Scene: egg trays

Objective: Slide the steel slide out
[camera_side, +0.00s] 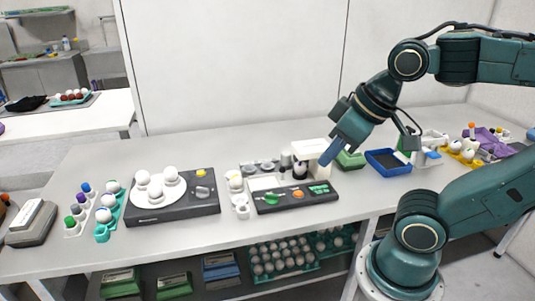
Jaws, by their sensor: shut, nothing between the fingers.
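My gripper (325,160) is at the centre right, pointing down and left, with its blue fingers together and empty. Its tips are beside the white head of a dark device (322,194) on the bench; I cannot tell if they touch it. The device has a green knob (271,199), an orange button (298,194) and a pale panel (264,183). The steel slide is too small or too hidden to pick out for certain; the gripper and white head cover part of that area.
A dark unit with white eggs (156,192) stands to the left, beside a teal egg tray (103,232). A blue bin (372,165) and a green box (350,160) are right of the gripper. The bench (215,240) is clear along its front edge.

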